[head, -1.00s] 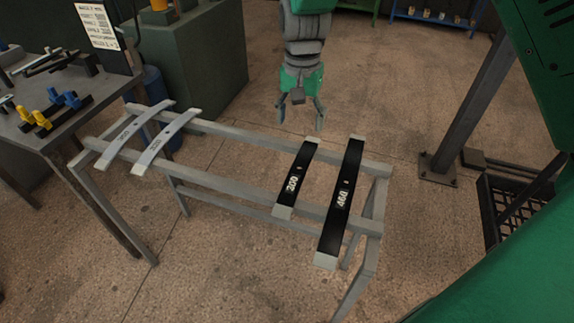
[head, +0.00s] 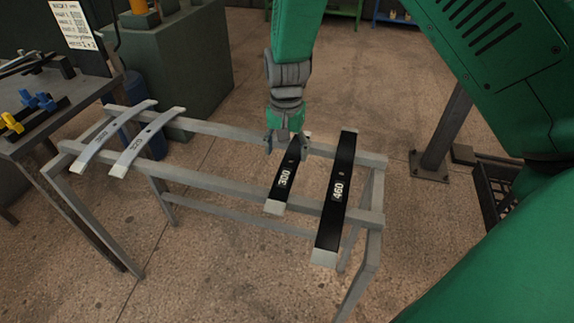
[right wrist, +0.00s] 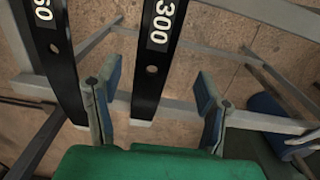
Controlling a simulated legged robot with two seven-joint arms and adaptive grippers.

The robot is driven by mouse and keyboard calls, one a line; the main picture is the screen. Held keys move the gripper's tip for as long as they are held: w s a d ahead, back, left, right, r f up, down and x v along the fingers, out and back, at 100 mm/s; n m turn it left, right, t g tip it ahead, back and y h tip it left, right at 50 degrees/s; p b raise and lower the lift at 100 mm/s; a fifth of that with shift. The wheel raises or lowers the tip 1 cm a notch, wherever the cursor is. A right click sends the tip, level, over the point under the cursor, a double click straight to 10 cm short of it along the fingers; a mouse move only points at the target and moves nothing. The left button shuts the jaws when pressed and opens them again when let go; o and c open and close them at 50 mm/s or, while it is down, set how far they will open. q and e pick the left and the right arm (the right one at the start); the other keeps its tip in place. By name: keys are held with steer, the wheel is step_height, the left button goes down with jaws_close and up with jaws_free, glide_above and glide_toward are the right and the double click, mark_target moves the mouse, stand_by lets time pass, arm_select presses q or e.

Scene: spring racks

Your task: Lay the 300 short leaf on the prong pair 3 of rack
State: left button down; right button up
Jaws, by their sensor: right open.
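The 300 leaf (head: 286,181) is short and black with pale ends. It lies across the two rails of the rack (head: 230,187), left of the longer black 460 leaf (head: 336,200). My right gripper (head: 287,143) is open over the far end of the 300 leaf. In the right wrist view the open fingers (right wrist: 149,88) stand on either side of the 300 leaf (right wrist: 152,75), with gaps to both; the left finger is in the space beside the 460 leaf (right wrist: 58,60). I cannot make out the prong pairs or their numbers. My left gripper is not in view.
Two grey curved leaves (head: 112,132) and (head: 145,143) lie on the left part of the rack. Between them and the 300 leaf the rails are bare. A workbench (head: 60,100) with blue and yellow tools stands at left, with a written sign (head: 74,25) behind.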

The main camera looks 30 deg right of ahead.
mark_target(291, 161)
steer(key=f, duration=0.1)
steer(key=d+f, duration=0.1)
steer(key=f, duration=0.1)
steer(key=d+f, duration=0.1)
steer(key=f, duration=0.1)
steer(key=shift+w+d+f+b, duration=0.1)
steer(key=shift+w+d+b, duration=0.1)
steer(key=shift+w+b, duration=0.15)
steer(key=shift+f, duration=0.35)
steer(key=shift+a+r, duration=0.1)
steer(key=shift+a, duration=0.45)
steer(key=c, duration=0.5)
jaws_close()
steer(key=shift+d, duration=0.3)
